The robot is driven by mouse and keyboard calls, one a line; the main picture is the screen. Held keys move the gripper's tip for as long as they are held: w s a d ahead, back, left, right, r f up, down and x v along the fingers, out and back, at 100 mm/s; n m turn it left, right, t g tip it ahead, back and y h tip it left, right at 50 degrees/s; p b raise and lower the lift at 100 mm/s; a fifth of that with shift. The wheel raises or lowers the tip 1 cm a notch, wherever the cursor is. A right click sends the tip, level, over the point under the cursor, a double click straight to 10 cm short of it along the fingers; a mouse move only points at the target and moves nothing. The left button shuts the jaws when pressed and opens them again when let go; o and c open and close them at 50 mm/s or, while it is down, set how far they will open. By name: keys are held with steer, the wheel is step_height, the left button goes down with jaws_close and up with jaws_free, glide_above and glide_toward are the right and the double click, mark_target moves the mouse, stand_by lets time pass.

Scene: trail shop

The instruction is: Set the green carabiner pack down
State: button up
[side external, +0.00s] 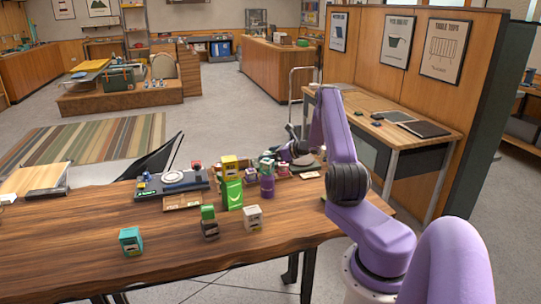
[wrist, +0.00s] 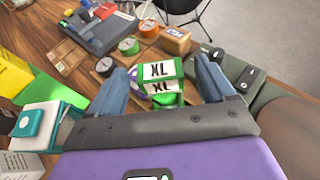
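A green-and-white pack marked XL (wrist: 160,72), which I take to be the green carabiner pack, lies between the fingers of my gripper (wrist: 168,70) in the wrist view. The blue fingers stand wide, with gaps showing beside the pack. In the side view a small green-topped pack (side external: 267,163) appears to rest on a purple container (side external: 267,186), just left of my gripper (side external: 284,152). The fingertips are too small to make out there. Whether the pack touches anything beneath is hard to see.
A tall green box (side external: 232,193) with a yellow box (side external: 230,168) on top stands to the left. A green block on a dark box (side external: 209,228), a pale box (side external: 252,217) and a teal box (side external: 131,241) stand nearer. The front left wooden tabletop (side external: 60,255) is clear.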

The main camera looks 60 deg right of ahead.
steer(key=v, duration=1.7)
steer(key=w+a+r+n+g+y, duration=0.2)
steer(key=w+a+n+y, duration=0.25)
steer(key=a, duration=0.55)
steer(key=w+a+r+n+g+y, duration=0.25)
steer(key=w+a+n, duration=0.3)
steer(key=a, duration=0.35)
steer(key=s+a+n+g+y, duration=0.25)
steer(key=a+n+g, duration=0.65)
steer(key=a, duration=0.9)
steer(key=s+a+r+n+g+h, duration=0.25)
steer(key=s+a+n+h, duration=0.25)
steer(key=s+a+n, duration=0.7)
steer(key=s+a+r+n+t+h, duration=0.1)
steer(key=s+n+h, duration=0.3)
steer(key=s+n, duration=0.8)
steer(key=n+t, duration=0.1)
steer(key=n, duration=0.4)
steer(key=shift+a+r+n+t, duration=0.2)
steer(key=shift+a+n+t, duration=0.1)
